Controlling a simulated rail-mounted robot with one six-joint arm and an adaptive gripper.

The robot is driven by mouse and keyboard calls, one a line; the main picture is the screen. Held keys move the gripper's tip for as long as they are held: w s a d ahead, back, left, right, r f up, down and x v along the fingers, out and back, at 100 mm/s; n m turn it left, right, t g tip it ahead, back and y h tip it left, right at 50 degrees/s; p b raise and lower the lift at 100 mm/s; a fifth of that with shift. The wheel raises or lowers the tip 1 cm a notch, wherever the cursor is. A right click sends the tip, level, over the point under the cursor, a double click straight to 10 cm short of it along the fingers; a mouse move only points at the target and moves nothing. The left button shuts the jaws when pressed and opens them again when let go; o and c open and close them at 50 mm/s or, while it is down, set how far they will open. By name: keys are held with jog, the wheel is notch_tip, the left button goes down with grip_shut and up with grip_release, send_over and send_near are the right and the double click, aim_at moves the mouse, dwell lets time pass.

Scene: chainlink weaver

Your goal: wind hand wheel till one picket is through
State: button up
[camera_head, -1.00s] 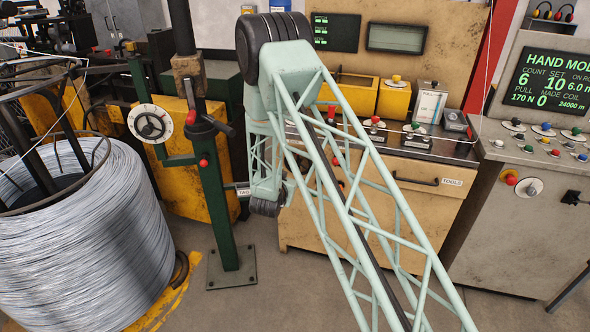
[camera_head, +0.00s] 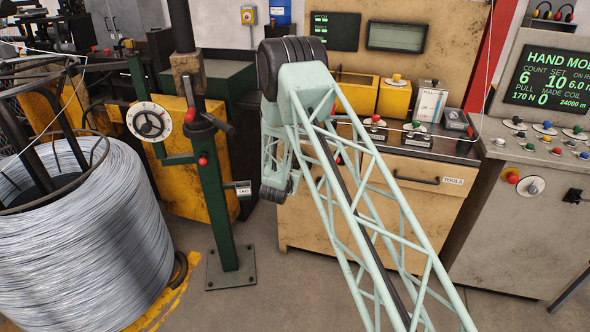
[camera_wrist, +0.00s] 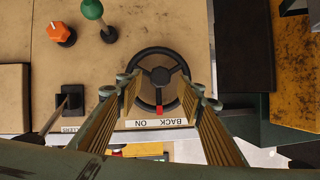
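The black hand wheel (camera_wrist: 173,79), with three spokes and a red mark on its rim, shows in the wrist view on a tan panel. My gripper (camera_wrist: 163,88) is open, with one ribbed finger at the left side of the wheel and one at the right. I cannot tell whether either finger touches the rim. In the head view my arm hides my gripper and this wheel. I cannot make out a picket in either view.
An orange knob (camera_wrist: 60,32) and a green knob (camera_wrist: 92,9) stand near the wheel. In the head view a dial wheel (camera_head: 150,123) on a green post and a wire coil (camera_head: 85,235) are at left. The screen (camera_head: 547,78) shows hand mode, count 6, set 10.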

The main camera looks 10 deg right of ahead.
aim_at(295, 167)
jog(key=shift+x, duration=1.6)
jog(key=shift+c, duration=0.4)
jog(key=c, duration=1.1)
